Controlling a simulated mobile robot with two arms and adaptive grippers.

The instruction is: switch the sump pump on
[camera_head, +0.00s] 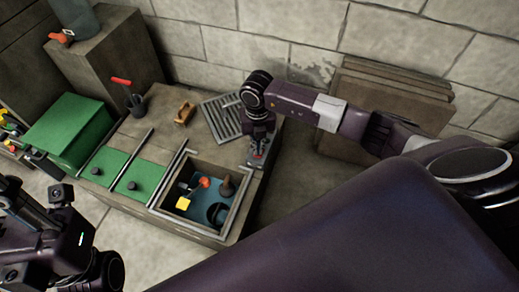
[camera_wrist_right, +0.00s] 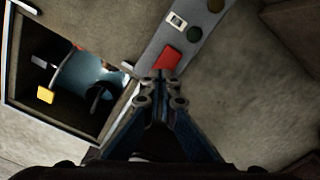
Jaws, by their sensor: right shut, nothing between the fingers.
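The sump pit (camera_head: 160,208) is an open framed box with blue water, a yellow block (camera_head: 183,203), a red ball (camera_head: 205,182) and dark fittings. It also shows in the right wrist view (camera_wrist_right: 12,60). Beside it runs a grey control strip (camera_wrist_right: 152,47) with a red switch paddle (camera_wrist_right: 167,58), a small white-framed switch (camera_wrist_right: 177,20), and a dark green and a dark red round part. My right gripper (camera_wrist_right: 160,76) is shut and empty, its tips at the red paddle's near edge; contact is unclear. My left gripper (camera_head: 65,240) is at lower left, its fingers unclear.
Stacked boards (camera_head: 395,85) lean on the block wall. Bare floor lies right of the strip.

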